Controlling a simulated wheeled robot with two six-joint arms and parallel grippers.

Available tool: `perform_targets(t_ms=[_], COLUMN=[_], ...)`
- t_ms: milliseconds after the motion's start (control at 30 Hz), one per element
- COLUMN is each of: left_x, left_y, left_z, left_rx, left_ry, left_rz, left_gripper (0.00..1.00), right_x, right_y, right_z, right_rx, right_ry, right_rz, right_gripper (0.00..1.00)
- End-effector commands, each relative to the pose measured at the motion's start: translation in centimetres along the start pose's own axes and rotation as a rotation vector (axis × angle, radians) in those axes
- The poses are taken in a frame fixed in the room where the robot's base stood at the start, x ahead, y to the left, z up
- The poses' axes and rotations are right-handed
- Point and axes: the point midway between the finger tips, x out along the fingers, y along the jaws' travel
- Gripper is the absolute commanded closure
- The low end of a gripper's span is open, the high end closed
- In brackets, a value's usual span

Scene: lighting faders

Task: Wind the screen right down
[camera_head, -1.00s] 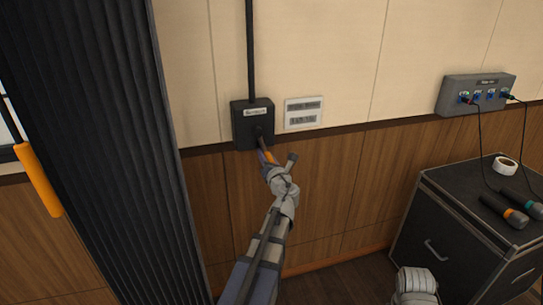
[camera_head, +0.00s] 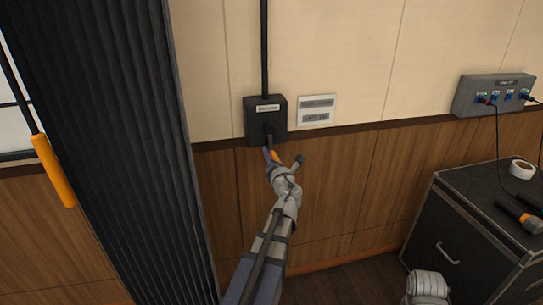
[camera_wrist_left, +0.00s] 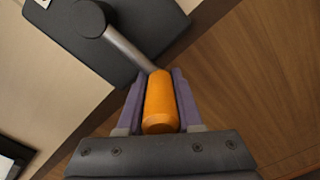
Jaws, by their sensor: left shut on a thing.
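A black crank box (camera_head: 265,120) with a small label is fixed to the wall, and a dark vertical rod runs up from it. In the left wrist view, a grey crank arm leads from the box's round hub (camera_wrist_left: 88,18) to an orange crank handle (camera_wrist_left: 160,100). My left gripper (camera_head: 271,154) is shut on this handle, with a purple finger on each side of it in the left wrist view (camera_wrist_left: 160,98). The handle hangs just below the box in the head view. The screen itself cannot be made out for sure.
A black pleated curtain (camera_head: 110,130) hangs at left, with an orange-gripped rod (camera_head: 54,170) beyond it. A socket box (camera_head: 492,95) with cables and a black cabinet (camera_head: 455,250) holding tape and microphones stand at right.

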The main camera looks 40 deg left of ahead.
Motion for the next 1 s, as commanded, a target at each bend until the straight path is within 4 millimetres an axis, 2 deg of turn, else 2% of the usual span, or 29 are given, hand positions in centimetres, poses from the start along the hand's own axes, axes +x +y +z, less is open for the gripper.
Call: perform_targets(t_ms=[100, 133, 367, 767, 1000], left_x=[0.2, 0.2, 0.1, -0.6, -3.8], left_y=[0.2, 0.2, 0.2, 0.1, 0.2], left_z=[0.1, 0.1, 0.0, 0.0, -0.1], left_rx=[0.003, 0.003, 0.001, 0.0, 0.0], left_ry=[-0.001, 0.0, 0.001, 0.001, 0.0], left_rz=[0.003, 0.004, 0.003, 0.003, 0.002], left_gripper=[1.0, 0.63, 0.37, 0.37, 0.37], right_x=[-0.1, -0.1, -0.1, -0.1, -0.1], right_y=[0.0, 0.0, 0.0, 0.0, 0.0], right_z=[0.0, 0.0, 0.0, 0.0, 0.0], right_rx=[0.0, 0.0, 0.0, 0.0, 0.0], right_ry=[0.0, 0.0, 0.0, 0.0, 0.0], right_rz=[0.0, 0.0, 0.0, 0.0, 0.0], right_gripper=[0.5, 0.5, 0.5, 0.5, 0.5])
